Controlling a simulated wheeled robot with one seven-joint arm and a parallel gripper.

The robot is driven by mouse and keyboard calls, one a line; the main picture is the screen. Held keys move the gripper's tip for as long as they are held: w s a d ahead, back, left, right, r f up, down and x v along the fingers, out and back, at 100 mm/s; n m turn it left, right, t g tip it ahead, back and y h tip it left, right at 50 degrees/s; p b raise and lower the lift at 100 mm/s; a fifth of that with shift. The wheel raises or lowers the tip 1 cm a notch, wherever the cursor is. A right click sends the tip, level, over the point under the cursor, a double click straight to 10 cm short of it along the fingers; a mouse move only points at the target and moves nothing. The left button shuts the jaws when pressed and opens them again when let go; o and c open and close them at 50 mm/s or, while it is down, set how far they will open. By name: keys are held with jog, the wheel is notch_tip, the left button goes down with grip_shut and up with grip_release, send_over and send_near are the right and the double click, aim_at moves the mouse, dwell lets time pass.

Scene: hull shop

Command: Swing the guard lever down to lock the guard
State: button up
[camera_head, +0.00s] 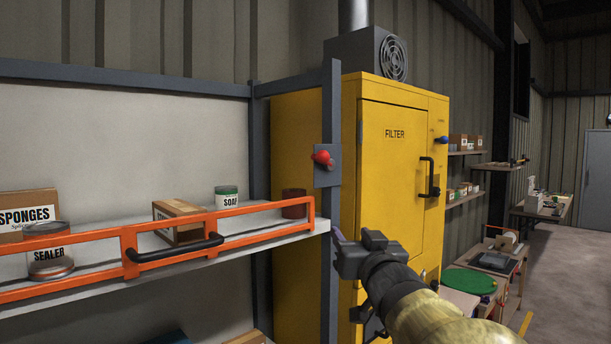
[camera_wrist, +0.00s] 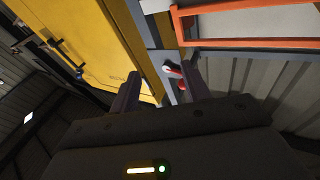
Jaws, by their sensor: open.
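The guard lever (camera_head: 322,157) is a short red-knobbed lever on a grey plate (camera_head: 327,178) fixed to the front post of the shelf frame. The lever also shows in the wrist view (camera_wrist: 173,71), near the tips of my fingers. The guard (camera_head: 217,231) is an orange rail with a black handle (camera_head: 175,248), lying across the shelf front. My gripper (camera_head: 342,238) is open and empty, below and slightly right of the lever, apart from it in the head view. In the wrist view, my two fingers (camera_wrist: 160,83) point toward the lever plate. Contact cannot be told there.
A shelf (camera_head: 230,243) behind the guard holds a sponges box (camera_head: 28,203), a sealer tin (camera_head: 50,263), a brown box (camera_head: 178,211) and a soap tub (camera_head: 227,198). A yellow filter cabinet (camera_head: 391,200) stands close behind the post. Open floor (camera_head: 572,270) lies right.

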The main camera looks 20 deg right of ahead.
aim_at(325, 160)
jog(key=s+a+r+n+t+y, duration=0.1)
jog(key=s+r+n+t+y, duration=0.1)
jog(key=r, duration=0.5)
jog(key=shift+s+r+n+t+y+b, duration=0.3)
jog(key=shift+s+n+t+y, duration=0.15)
jog(key=shift+s, duration=0.3)
jog(key=p+x, duration=0.6)
jog(key=x, duration=1)
jog(key=shift+w+r+p, duration=0.1)
jog(key=shift+r+p, duration=0.05)
jog(key=shift+p, duration=0.15)
jog(key=shift+w+d+r, duration=0.1)
jog(key=shift+w, duration=0.45)
grip_shut()
